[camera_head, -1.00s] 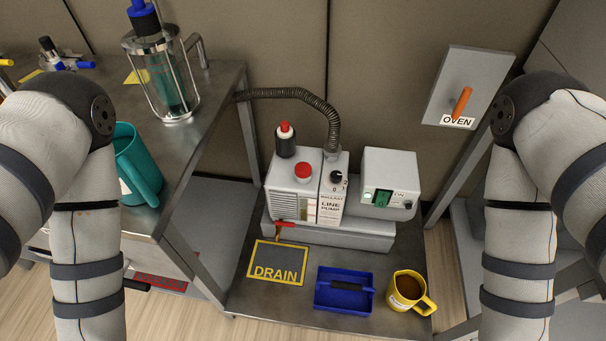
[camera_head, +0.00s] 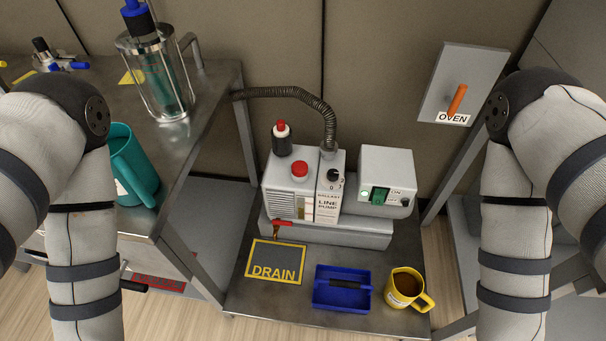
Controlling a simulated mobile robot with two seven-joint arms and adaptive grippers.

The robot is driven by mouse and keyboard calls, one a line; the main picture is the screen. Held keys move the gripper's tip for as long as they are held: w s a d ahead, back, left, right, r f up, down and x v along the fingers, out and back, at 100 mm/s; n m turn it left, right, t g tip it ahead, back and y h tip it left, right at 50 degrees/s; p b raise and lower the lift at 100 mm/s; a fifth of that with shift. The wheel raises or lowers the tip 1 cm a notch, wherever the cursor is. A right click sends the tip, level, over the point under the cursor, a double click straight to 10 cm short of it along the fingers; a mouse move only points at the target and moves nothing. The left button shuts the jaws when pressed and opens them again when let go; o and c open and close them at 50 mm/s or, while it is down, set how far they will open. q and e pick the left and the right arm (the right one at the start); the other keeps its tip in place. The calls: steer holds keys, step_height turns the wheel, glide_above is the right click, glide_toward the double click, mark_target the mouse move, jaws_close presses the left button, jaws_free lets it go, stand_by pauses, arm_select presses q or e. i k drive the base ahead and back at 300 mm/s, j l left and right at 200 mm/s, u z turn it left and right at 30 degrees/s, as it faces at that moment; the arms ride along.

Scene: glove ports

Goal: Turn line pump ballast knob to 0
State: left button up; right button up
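The line pump (camera_head: 303,185) is a white box labelled "LINE PUMP" on the low metal shelf in the middle. Its ballast knob (camera_head: 333,174) is a small black knob at the top of the front label strip, above the word "BALLAST". Small digits sit around the knob, a 0 among them, but its exact setting is too small to tell. Both of my arms hang at the left and right sides of the view. Neither gripper shows, and nothing touches the pump.
A corrugated hose (camera_head: 300,95) rises from the pump. A white switch box (camera_head: 387,175) stands at its right. In front are a DRAIN mat (camera_head: 276,251), a blue tray (camera_head: 342,301) and a yellow jug (camera_head: 406,287). A metal bench (camera_head: 205,100) with a teal pitcher (camera_head: 130,165) stands left.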

mark_target(332, 174)
steer(key=i+z, duration=0.2)
steer(key=z, duration=0.15)
steer(key=i+z, duration=0.35)
steer(key=k, duration=0.1)
